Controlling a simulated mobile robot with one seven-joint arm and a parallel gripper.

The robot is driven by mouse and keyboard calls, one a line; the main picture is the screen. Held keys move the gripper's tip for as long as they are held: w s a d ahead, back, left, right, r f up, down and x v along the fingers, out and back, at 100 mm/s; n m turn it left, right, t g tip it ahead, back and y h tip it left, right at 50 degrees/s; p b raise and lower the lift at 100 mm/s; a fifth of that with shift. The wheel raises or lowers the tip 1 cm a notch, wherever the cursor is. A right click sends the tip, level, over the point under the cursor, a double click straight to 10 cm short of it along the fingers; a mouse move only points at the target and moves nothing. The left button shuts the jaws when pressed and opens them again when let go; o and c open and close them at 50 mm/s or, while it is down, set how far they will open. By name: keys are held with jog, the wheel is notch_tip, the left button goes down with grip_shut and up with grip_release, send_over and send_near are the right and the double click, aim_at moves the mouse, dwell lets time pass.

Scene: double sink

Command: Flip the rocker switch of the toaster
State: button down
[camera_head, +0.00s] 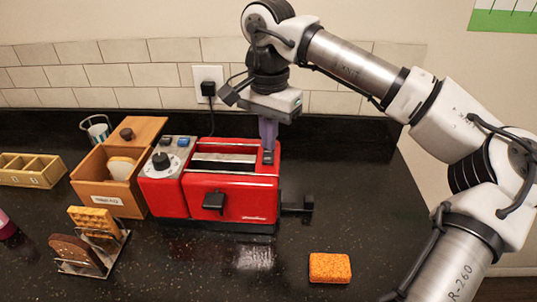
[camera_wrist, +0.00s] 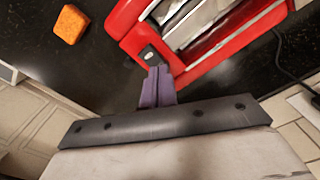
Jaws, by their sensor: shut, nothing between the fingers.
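The red toaster (camera_head: 235,195) stands on the dark counter with its slot on top. In the wrist view its red body (camera_wrist: 215,50) fills the upper middle. A small grey switch plate with a rocker switch (camera_wrist: 148,54) sits on its top end. In the head view this plate (camera_head: 268,158) is at the right end of the top, just below my fingertips. My gripper (camera_head: 268,143) points down with its purple fingers together and empty. In the wrist view the fingertips (camera_wrist: 158,69) are right beside the switch plate; I cannot tell whether they touch it. The rocker's position is unclear.
A wooden bread box (camera_head: 95,185) stands left of the toaster, and a rack with toast slices (camera_head: 85,258) is in front. A black lever (camera_head: 297,206) juts from the toaster's right side. An orange sponge (camera_head: 330,268) lies front right. The counter right of the toaster is clear.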

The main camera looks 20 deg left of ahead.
jog(key=shift+f+b, duration=0.3)
jog(key=shift+f, duration=0.25)
jog(key=shift+r, duration=0.2)
notch_tip(320, 180, up, 7)
jog(key=p, duration=0.5)
jog(key=shift+p, duration=0.4)
jog(key=shift+f, duration=0.15)
